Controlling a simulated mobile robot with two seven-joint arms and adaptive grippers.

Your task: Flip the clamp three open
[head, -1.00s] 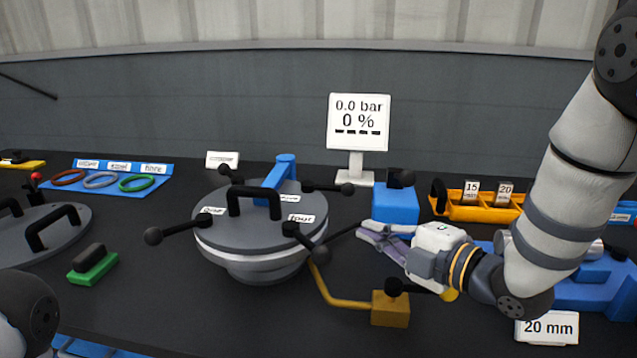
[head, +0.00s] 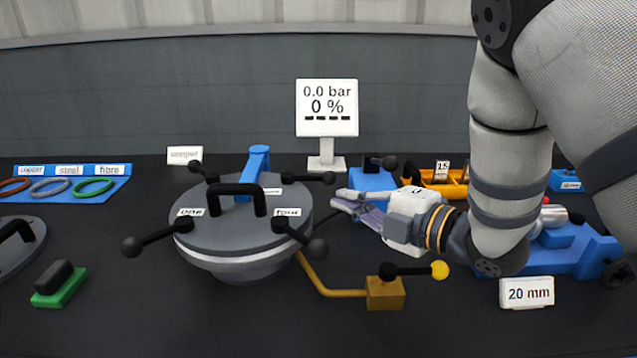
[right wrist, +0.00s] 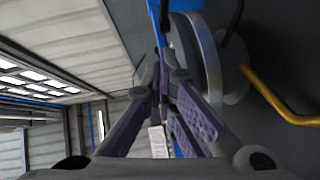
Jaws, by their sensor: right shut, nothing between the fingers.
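The flanged shell (head: 232,262) stands mid-table with its grey lid (head: 225,236) on. Clamp arms with black knobs spread around the rim. Labels "one" (head: 190,212) and "four" (head: 288,211) are readable at the front; a label at the back right (head: 272,191) is too small to read. Beside it, a clamp arm points outward to the right, ending in a black knob (head: 328,178); I take it as clamp three. My right gripper (head: 338,199) is shut and empty, just right of the lid and close to that knob. Its fingers also show in the right wrist view (right wrist: 165,62). My left gripper is out of view.
A blue block (head: 368,180) with a black knob stands behind my right gripper. A brass pipe (head: 325,288) runs to a valve block (head: 385,293) in front. The display (head: 327,108) reads 0.0 bar, 0 %. A blue vise-like device (head: 575,255) stands at right.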

